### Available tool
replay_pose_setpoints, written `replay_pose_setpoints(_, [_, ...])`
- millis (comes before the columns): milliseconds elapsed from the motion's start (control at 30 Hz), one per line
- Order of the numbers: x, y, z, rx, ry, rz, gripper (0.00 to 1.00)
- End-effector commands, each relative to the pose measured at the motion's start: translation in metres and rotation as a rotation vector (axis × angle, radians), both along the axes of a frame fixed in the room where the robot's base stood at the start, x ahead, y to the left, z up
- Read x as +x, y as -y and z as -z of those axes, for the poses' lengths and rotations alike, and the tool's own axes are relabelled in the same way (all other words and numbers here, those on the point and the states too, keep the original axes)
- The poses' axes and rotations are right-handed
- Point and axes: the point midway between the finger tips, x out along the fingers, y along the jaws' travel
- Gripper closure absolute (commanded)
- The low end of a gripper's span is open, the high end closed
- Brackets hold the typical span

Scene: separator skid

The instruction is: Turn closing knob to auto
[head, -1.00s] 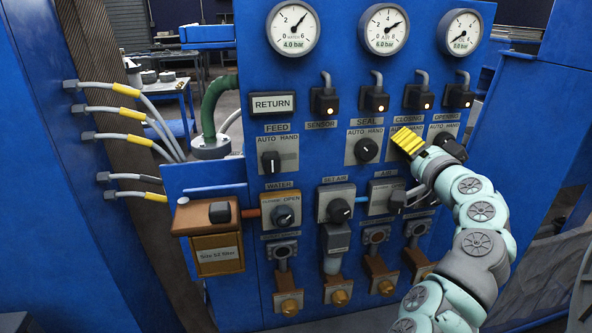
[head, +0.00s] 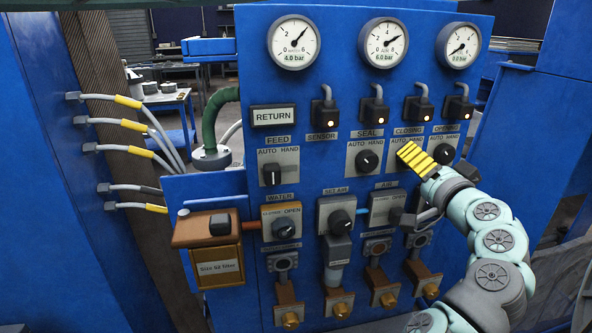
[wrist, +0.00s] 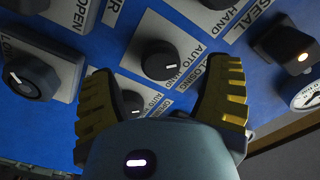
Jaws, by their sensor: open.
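The closing knob is hidden behind my gripper in the head view, where its white AUTO/HAND plate (head: 397,141) shows under the CLOSING label. In the wrist view the black round closing knob (wrist: 160,60) sits between the fingertips, beside its CLOSING lettering. Contact with the knob cannot be seen.
The seal knob (head: 367,160) is left of my gripper and the opening knob (head: 444,154) close on its right. Lit sensor boxes (head: 418,108) project above. The set air knob (head: 340,221) and the air valve (head: 386,207) are below. Gauges (head: 383,43) line the top.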

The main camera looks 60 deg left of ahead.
Motion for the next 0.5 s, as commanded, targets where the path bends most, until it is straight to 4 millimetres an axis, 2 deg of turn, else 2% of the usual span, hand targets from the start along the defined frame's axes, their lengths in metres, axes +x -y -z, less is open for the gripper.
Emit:
replay_pose_setpoints(200, [-0.013, 0.038, 0.0, 0.002, -0.001, 0.009, 0.23])
replay_pose_setpoints(500, [-0.029, 0.075, -0.001, 0.002, 0.001, 0.007, 0.23])
